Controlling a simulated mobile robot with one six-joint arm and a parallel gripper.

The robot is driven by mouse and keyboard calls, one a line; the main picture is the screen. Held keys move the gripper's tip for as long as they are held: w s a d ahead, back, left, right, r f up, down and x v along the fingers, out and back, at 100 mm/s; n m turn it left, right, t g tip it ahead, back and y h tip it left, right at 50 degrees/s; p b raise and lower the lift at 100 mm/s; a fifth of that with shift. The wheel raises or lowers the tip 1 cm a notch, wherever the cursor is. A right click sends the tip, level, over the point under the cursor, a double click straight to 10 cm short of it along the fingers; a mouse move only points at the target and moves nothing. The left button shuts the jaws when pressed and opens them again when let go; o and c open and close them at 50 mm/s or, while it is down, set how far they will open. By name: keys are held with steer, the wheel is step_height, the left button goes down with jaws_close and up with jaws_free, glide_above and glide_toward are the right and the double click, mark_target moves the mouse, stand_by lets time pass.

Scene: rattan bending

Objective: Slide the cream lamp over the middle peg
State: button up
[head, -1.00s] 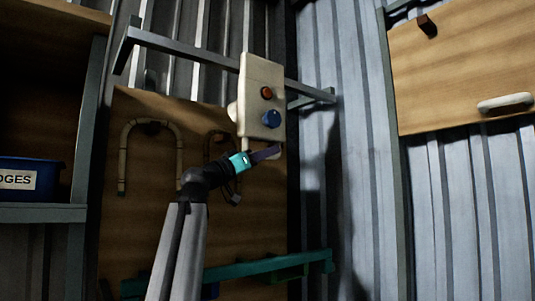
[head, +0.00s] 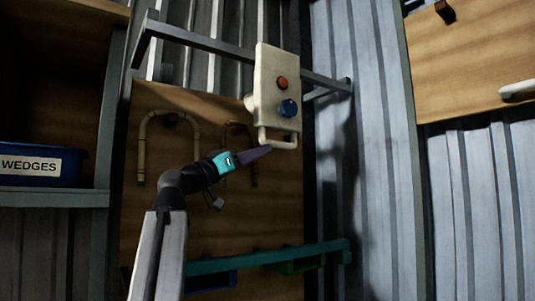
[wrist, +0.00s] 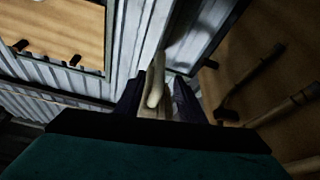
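A cream box (head: 276,95) with a red and a blue round part on its face and a loop handle (head: 278,141) below hangs by the grey rail. I cannot tell whether it is the cream lamp; no other lamp shows. My gripper (head: 268,151), with dark purple fingers, is just below the handle's left part. In the wrist view, my gripper's (wrist: 158,98) fingers stand apart, and a cream bar (wrist: 154,88) shows between or beyond them. No contact is clear. Bent canes (head: 172,120) hang on the wooden board; its pegs are hard to make out.
A grey rail (head: 205,41) crosses above the board. A teal bar (head: 250,260) with bins runs below. A blue bin labelled WEDGES (head: 30,166) sits on a shelf at left. Another wooden board (head: 465,70) is at right. Corrugated wall lies between.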

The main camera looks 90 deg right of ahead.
steer(key=shift+v, duration=1.6)
